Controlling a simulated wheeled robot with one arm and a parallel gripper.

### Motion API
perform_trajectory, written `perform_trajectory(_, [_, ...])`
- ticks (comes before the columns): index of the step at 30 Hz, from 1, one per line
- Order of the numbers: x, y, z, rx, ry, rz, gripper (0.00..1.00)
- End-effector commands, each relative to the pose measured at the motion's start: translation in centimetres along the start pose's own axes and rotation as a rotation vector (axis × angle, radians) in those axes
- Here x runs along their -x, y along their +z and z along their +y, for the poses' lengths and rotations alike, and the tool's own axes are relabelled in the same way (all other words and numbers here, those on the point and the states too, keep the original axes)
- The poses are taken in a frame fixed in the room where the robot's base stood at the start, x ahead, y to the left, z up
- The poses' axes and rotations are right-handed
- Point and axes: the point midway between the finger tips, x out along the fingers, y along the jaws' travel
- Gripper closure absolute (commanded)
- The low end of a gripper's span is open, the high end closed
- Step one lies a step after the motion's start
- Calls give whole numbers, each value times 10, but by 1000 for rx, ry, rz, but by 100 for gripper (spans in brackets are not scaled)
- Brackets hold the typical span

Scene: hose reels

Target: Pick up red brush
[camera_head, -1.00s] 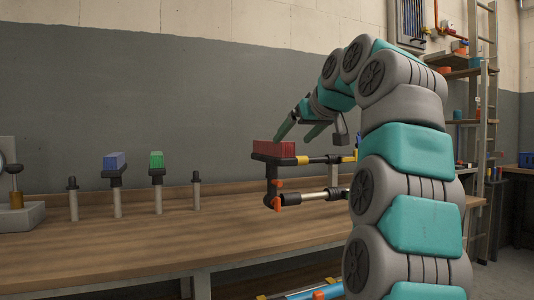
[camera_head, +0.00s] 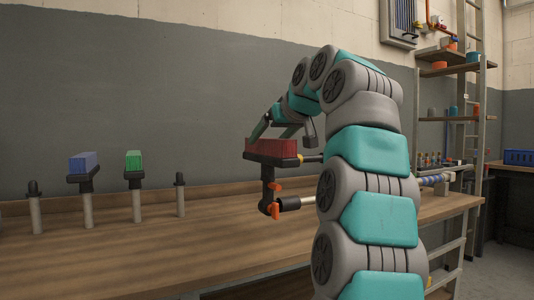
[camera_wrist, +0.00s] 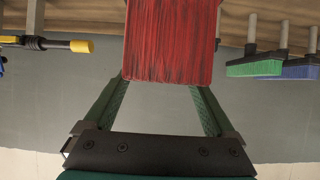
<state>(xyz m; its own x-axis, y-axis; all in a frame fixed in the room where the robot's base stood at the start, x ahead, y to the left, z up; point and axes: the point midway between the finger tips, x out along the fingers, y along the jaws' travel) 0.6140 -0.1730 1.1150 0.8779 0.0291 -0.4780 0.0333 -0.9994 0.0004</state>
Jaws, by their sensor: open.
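The red brush (camera_head: 272,147) rests bristles-up on a black support above the workbench in the head view. Its red bristles fill the top middle of the wrist view (camera_wrist: 170,42). My gripper (camera_head: 269,137) is open and empty, coming down from above at the brush. In the wrist view the two green fingers of my gripper (camera_wrist: 158,84) are spread wide, with the bristles ahead of and between their tips. Whether a finger touches the brush cannot be told. Part of the support is hidden behind my arm.
A blue brush (camera_head: 84,162) and a green brush (camera_head: 133,161) stand on posts at the left, with bare posts (camera_head: 180,195) beside them. Black and orange pipe fittings (camera_head: 270,200) sit below the red brush. The workbench (camera_head: 150,250) front is clear. Shelves (camera_head: 455,68) stand at right.

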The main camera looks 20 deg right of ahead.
Motion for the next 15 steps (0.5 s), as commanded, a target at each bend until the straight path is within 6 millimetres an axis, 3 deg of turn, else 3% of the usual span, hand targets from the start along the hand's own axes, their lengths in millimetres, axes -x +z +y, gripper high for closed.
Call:
perform_trajectory(9, [-41,0,2,-1,-1,-3,10])
perform_trajectory(15, [-48,0,2,0,0,0,10])
